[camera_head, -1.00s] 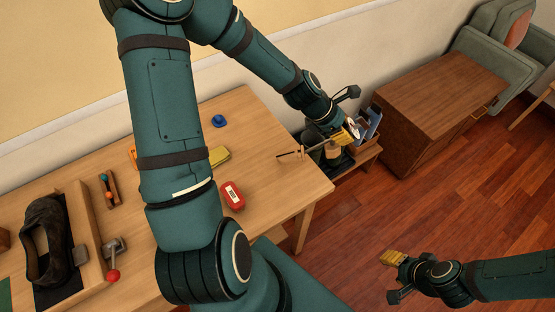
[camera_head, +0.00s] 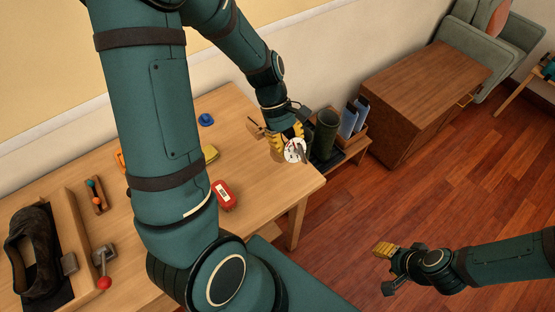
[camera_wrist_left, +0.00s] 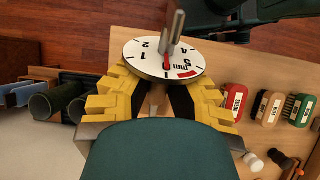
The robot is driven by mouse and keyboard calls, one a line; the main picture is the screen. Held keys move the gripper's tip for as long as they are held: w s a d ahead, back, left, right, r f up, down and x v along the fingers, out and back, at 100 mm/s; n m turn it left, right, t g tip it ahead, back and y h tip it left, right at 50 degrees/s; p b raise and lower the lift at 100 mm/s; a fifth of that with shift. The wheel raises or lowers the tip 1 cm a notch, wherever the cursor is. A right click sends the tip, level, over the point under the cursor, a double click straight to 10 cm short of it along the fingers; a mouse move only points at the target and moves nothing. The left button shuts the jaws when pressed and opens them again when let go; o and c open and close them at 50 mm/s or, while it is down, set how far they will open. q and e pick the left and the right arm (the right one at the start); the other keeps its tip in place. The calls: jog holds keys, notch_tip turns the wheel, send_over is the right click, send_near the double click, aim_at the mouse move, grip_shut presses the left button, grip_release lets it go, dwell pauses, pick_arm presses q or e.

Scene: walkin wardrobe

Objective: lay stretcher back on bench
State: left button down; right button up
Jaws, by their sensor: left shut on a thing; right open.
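My left gripper (camera_head: 285,138) is shut on the stretcher (camera_head: 295,150). The stretcher has a round white dial with black numbers, "mm" and a red mark, and metal pins stand out from its middle. The dial also shows in the left wrist view (camera_wrist_left: 145,58), just beyond the yellow fingers (camera_wrist_left: 165,95). The fingers hide part of the stretcher. In the head view it appears over the right end of the wooden bench (camera_head: 250,185); its height above the top is hard to tell. My right gripper (camera_head: 386,262) is open and empty over the floor.
A red brush (camera_head: 224,195), a yellow item (camera_head: 210,153) and a blue item (camera_head: 207,119) stand on the bench. A dark shoe (camera_head: 36,250) sits in a wooden tray at left. A low shelf with a dark green cylinder (camera_head: 326,130) and a brown cabinet (camera_head: 425,90) are at right.

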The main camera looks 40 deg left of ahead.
pick_arm(q)
notch_tip(320, 180, down, 8)
jog(key=shift+w+f+b, duration=0.1)
jog(key=shift+f+b, duration=0.1)
jog(key=shift+b, duration=0.8)
jog(key=c, duration=1)
grip_release()
jog(key=shift+r, duration=0.1)
jog(key=p+v, duration=0.2)
jog(key=v, duration=1)
jog(key=shift+p, duration=0.35)
jog(key=shift+d, duration=0.1)
